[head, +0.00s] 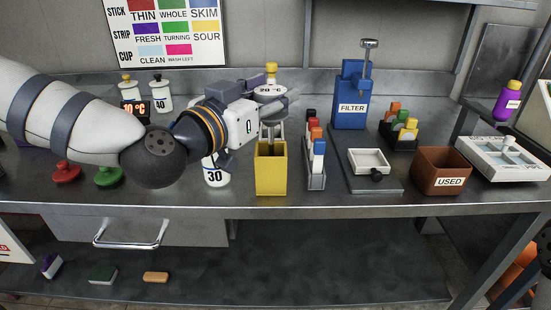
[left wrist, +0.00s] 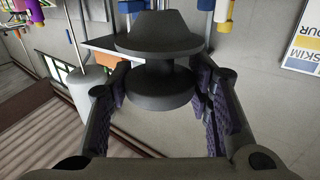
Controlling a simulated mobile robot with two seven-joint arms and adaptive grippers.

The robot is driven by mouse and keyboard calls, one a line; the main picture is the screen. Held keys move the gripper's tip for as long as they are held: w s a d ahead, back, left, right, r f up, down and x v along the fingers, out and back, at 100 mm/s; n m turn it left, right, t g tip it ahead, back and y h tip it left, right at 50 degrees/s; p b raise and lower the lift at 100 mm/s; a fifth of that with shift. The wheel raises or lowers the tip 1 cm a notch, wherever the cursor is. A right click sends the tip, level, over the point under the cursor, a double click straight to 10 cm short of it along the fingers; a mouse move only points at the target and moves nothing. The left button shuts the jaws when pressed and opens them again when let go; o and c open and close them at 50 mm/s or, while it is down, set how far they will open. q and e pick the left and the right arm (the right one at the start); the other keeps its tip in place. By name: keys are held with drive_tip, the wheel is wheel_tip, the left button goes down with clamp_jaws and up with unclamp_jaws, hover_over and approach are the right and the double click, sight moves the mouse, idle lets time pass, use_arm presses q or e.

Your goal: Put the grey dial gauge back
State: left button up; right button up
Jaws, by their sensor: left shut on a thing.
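My left gripper (head: 278,104) is shut on a dark grey, spool-shaped body with a flared top and a round flange, which I take for the grey dial gauge (left wrist: 158,88). In the left wrist view it sits between the two finger pads. I cannot tell whether the gauge touches anything. My right gripper is not in view.
A yellow open box (head: 271,170) stands just below my left gripper. A rack of colored strips (head: 316,178), a blue FILTER box (head: 351,110) and a brown USED bin (head: 442,173) stand to the right.

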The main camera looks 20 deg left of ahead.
sight(269, 133)
use_arm(q)
wheel_tip(269, 133, down, 4)
drive_tip(key=shift+w+a+r, duration=0.1)
drive_tip(key=shift+w, duration=0.05)
wheel_tip(269, 133, down, 3)
drive_tip(key=shift+f+b, duration=0.2)
drive_tip(key=shift+b, duration=0.5)
drive_tip(key=shift+r, duration=0.25)
drive_tip(key=shift+f, duration=0.1)
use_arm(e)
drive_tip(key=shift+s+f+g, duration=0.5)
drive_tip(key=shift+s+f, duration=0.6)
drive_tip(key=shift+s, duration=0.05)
use_arm(q)
drive_tip(key=o, duration=1.3)
drive_tip(key=shift+c, duration=0.2)
